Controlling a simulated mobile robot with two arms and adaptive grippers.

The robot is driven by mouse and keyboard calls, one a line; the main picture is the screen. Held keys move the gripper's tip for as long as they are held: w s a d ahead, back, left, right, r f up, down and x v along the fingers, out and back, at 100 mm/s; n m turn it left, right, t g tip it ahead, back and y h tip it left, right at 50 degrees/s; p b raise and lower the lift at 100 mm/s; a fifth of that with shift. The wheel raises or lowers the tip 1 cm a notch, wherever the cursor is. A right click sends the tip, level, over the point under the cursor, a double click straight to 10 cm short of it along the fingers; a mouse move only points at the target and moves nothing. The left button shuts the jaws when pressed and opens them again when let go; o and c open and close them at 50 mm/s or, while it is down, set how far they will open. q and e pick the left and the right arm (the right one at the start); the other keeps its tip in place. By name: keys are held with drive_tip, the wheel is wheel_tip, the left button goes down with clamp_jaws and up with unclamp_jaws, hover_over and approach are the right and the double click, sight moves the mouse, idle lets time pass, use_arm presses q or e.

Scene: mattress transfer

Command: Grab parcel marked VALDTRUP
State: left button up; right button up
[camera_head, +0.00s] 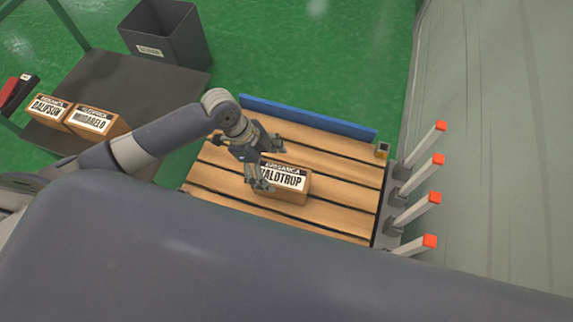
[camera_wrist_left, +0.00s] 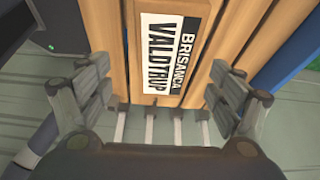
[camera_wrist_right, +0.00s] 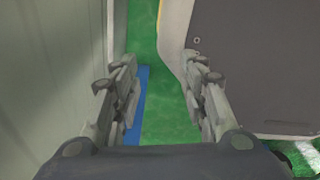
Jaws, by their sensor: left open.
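The parcel marked VALDTRUP (camera_head: 294,184), a brown box with a white label, sits on the wooden slatted platform (camera_head: 335,221). Its label (camera_wrist_left: 165,50) also shows in the left wrist view, between the finger lines. My left gripper (camera_head: 271,166) is open above the parcel's left end, fingers spread and partly covering the label's start. Whether a finger touches the box I cannot tell. My right gripper (camera_wrist_right: 165,88) shows only in its own wrist view, open and empty, with green floor beyond it.
Two other labelled parcels (camera_head: 48,110) (camera_head: 95,121) sit on a dark table (camera_head: 135,84) at left, near a grey bin (camera_head: 170,38). A blue rail (camera_head: 310,118) edges the platform's far side. Several red-capped posts (camera_head: 427,203) stand at its right, beside a pale wall (camera_head: 500,120).

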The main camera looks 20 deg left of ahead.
sight(280, 176)
use_arm(q)
drive_tip(key=shift+w+x, duration=0.25)
drive_tip(key=shift+x, duration=0.85)
drive_tip(key=x, duration=0.3)
drive_tip(key=shift+s, duration=0.2)
drive_tip(key=shift+d+f, duration=0.15)
drive_tip(key=shift+f, duration=0.05)
drive_tip(key=shift+w+d+f, duration=0.15)
drive_tip(key=shift+f, duration=0.2)
drive_tip(key=x, duration=0.4)
drive_tip(key=shift+w+f+b, duration=0.1)
drive_tip(key=shift+w+b, duration=0.1)
drive_tip(key=shift+b, duration=0.15)
drive_tip(key=shift+f, duration=0.15)
use_arm(e)
drive_tip(key=shift+s+a+f, duration=0.1)
drive_tip(key=shift+s+f, duration=0.1)
drive_tip(key=shift+s, duration=0.3)
drive_tip(key=shift+s+a+f, duration=0.1)
drive_tip(key=shift+s+f, duration=0.1)
drive_tip(key=shift+s, duration=0.25)
use_arm(q)
drive_tip(key=shift+f, duration=0.1)
use_arm(e)
drive_tip(key=shift+d, duration=0.1)
drive_tip(key=shift+w, duration=0.1)
